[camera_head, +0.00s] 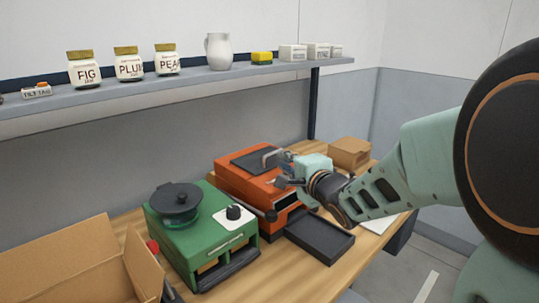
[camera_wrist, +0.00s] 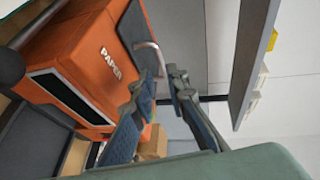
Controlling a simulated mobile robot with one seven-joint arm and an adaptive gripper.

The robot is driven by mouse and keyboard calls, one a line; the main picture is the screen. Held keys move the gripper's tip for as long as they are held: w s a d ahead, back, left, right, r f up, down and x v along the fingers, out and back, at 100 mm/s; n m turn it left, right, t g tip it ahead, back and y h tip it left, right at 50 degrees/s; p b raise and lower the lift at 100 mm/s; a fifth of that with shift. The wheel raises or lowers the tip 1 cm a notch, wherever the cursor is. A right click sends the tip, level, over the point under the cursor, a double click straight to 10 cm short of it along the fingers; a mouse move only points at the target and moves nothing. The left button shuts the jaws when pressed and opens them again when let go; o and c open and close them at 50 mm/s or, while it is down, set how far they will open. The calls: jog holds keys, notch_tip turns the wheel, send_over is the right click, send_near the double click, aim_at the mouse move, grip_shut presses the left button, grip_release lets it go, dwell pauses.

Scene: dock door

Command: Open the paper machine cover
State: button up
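The orange paper machine (camera_head: 258,185) stands on the wooden bench, its "PAPER" label showing in the wrist view (camera_wrist: 75,50). Its dark cover (camera_head: 246,161) lies flat on top, and looks closed; it also shows in the wrist view (camera_wrist: 138,27). A bent grey metal handle (camera_wrist: 157,54) rises from the cover. My gripper (camera_head: 281,172) is at the machine's right side, near the handle. In the wrist view my gripper (camera_wrist: 157,80) has its two fingers apart, with the handle's end close to the gap between the tips. I cannot tell whether they touch.
A green machine (camera_head: 200,235) with a black round lid stands left of the paper machine. A black tray (camera_head: 320,240) lies in front. A cardboard box (camera_head: 349,152) is behind my wrist. A shelf (camera_head: 200,80) with jars and a jug hangs above.

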aim_at(273, 153)
jog(key=x, duration=1)
jog(key=shift+b, duration=0.35)
jog(key=shift+d, duration=0.1)
grip_shut()
jog(key=shift+r, duration=0.1)
